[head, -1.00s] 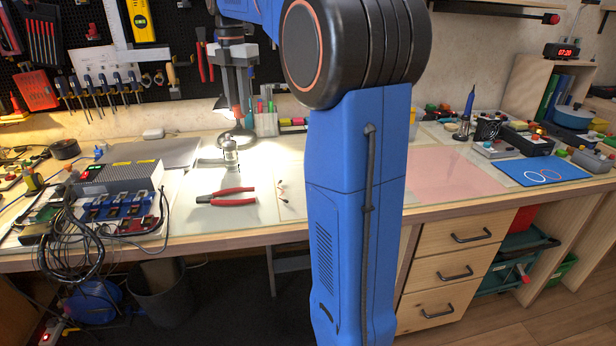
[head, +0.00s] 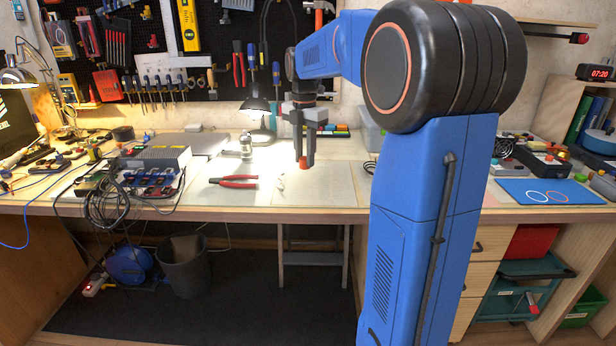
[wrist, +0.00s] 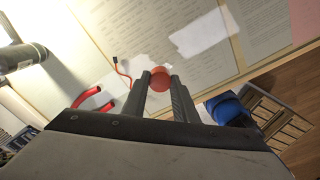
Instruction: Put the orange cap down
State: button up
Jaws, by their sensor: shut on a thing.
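My gripper (head: 304,158) is shut on the orange cap (head: 303,163) above the workbench (head: 262,203), with its fingers pointing down. In the wrist view, the small round orange-red cap (wrist: 159,76) sits between the two fingertips of my gripper (wrist: 160,80). The cap is over a pale, translucent mat (head: 328,186) on the bench, to the right of the red-handled pliers (head: 234,181). Whether the cap touches the mat is not clear from these views. The fingers hide part of the cap.
A small red-and-black wire (wrist: 123,70) lies left of the cap. A clear glass jar (head: 246,146) and a lit desk lamp (head: 257,106) stand farther back. A power supply box (head: 150,160) is at the left. A blue mat with rings (head: 548,191) lies at the right.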

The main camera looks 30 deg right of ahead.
jog(key=shift+f, duration=2.85)
jog(key=shift+f, duration=0.1)
jog(key=o, duration=1)
jog(key=shift+o, duration=0.2)
